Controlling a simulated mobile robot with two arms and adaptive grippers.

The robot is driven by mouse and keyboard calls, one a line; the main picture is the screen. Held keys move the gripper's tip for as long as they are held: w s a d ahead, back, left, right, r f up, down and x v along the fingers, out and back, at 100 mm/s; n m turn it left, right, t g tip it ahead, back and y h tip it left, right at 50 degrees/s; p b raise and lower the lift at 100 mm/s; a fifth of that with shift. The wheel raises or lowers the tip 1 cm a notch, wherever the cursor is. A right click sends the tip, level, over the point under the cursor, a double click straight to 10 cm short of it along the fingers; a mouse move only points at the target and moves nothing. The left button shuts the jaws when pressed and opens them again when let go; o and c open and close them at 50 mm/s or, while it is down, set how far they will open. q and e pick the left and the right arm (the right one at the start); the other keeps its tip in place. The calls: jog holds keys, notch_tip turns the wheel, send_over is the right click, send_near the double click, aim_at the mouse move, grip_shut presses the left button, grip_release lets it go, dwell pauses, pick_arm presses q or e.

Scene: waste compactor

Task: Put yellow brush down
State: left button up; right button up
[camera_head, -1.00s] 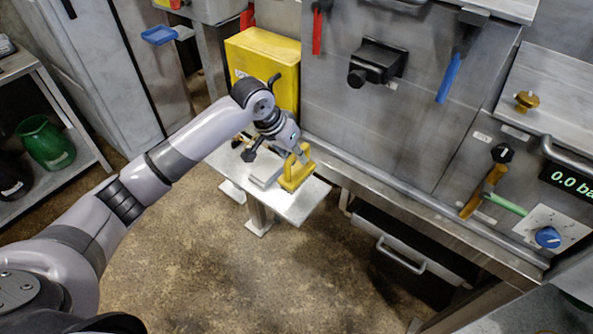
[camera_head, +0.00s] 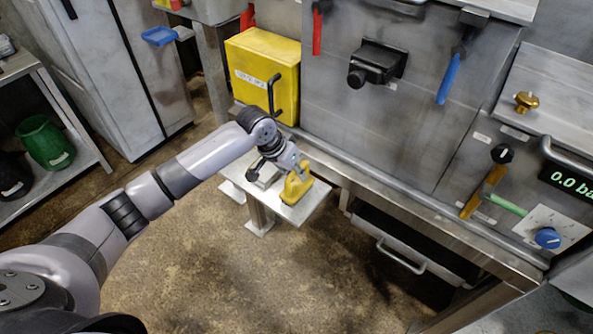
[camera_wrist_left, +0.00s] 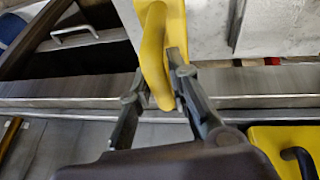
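The yellow brush (camera_head: 296,188) is over the right part of the small metal shelf (camera_head: 310,204). Whether its underside touches the shelf is hard to tell. My left gripper (camera_head: 290,170) is at the brush from behind and left, its fingers around the yellow handle. The brush's underside is hidden. My right gripper is not in view.
A yellow box (camera_head: 262,80) with a black handle in front stands behind the shelf. The steel machine (camera_head: 400,140) borders the shelf on the right. A green bucket (camera_head: 45,142) stands on a rack at the left.

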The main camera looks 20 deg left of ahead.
pick_arm(q)
jog(key=o, duration=0.3)
jog(key=v, duration=1.2)
jog(key=shift+r, duration=0.15)
